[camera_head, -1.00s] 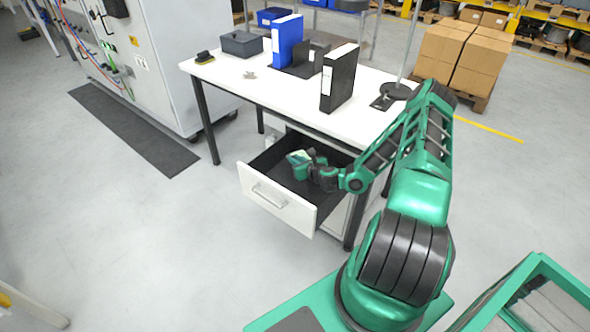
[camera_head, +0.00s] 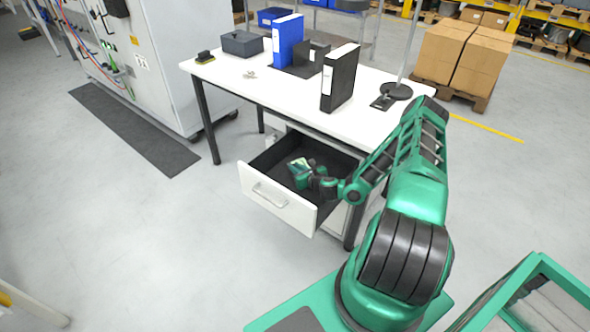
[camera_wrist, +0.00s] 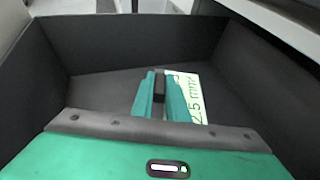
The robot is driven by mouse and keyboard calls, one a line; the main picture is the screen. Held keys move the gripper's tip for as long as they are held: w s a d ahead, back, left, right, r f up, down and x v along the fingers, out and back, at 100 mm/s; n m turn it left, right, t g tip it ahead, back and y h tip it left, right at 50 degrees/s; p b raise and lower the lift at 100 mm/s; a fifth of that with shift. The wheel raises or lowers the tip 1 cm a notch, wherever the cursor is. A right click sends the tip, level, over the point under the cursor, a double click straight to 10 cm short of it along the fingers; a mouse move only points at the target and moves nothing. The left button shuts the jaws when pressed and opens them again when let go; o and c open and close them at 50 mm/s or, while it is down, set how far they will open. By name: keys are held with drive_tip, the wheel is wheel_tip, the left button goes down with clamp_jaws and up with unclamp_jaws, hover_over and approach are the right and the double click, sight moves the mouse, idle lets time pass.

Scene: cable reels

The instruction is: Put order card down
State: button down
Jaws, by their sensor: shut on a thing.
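The order card (camera_wrist: 190,97) is pale with dark green writing that reads "2.5 mm²" or similar in the wrist view. My gripper (camera_wrist: 160,82) is shut on it, with the card between and to the right of the fingers. In the head view my gripper (camera_head: 301,167) is inside the open drawer (camera_head: 277,203) under the white table, and the card is a small pale patch at its tip. The card is low, close over the dark drawer floor; I cannot tell whether it touches.
Dark drawer walls (camera_wrist: 40,75) stand close around my gripper. The white table (camera_head: 285,95) above holds a blue binder (camera_head: 287,42), a black binder (camera_head: 339,78), a grey box (camera_head: 241,43) and a lamp base (camera_head: 397,91). Cartons (camera_head: 470,57) stand behind.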

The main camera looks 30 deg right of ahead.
drive_tip(key=shift+f, duration=0.25)
drive_tip(key=c, duration=1.7)
unclamp_jaws()
drive_tip(key=shift+c, duration=0.2)
